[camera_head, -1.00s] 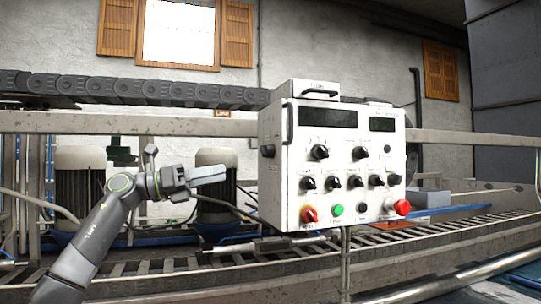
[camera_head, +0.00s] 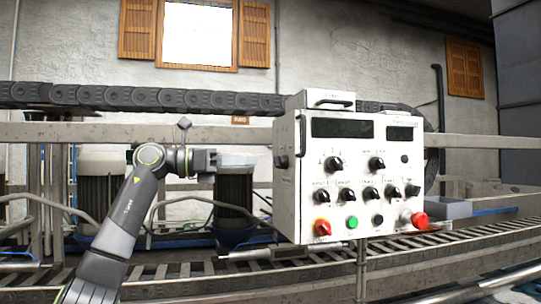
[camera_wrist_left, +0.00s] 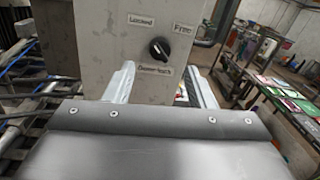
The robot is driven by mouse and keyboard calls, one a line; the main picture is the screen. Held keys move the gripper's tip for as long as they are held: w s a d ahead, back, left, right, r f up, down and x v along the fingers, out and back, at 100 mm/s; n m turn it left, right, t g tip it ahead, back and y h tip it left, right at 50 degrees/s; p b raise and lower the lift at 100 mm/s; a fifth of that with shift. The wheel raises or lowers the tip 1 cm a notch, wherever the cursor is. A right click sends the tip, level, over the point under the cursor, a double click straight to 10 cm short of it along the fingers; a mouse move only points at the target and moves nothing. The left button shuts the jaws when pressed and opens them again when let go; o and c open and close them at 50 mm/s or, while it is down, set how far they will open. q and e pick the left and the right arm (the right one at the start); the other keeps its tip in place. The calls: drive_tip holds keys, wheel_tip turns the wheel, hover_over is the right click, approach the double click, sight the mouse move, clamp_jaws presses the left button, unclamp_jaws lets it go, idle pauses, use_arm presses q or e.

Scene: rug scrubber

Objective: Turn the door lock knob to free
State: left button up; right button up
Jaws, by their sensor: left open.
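The door lock knob (camera_wrist_left: 159,48) is a black round knob on the side of a white control box (camera_wrist_left: 95,50). In the left wrist view the label "Locked" is at its upper left, "Free" at its upper right, "Door lock" below. A small white mark shows on the knob; I cannot tell surely which label it points to. In the head view the knob (camera_head: 281,162) sticks out of the box's left side. My left gripper (camera_head: 248,160) is open and points at that side, a short gap away. Its fingers (camera_wrist_left: 160,72) stand apart on either side below the knob, empty.
The control box front (camera_head: 362,200) carries several black knobs, a green button and red controls. A rail (camera_head: 60,132) and a dark cable chain (camera_head: 150,97) run behind my left arm. A motor (camera_head: 234,195) stands behind the gripper. A table (camera_wrist_left: 265,80) with items is at the right.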

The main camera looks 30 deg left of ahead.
sight(280, 162)
use_arm(q)
drive_tip(key=p+x, duration=0.2)
drive_tip(key=x, duration=0.4)
drive_tip(key=shift+w, duration=0.2)
drive_tip(key=shift+d, duration=0.1)
drive_tip(key=c, duration=1)
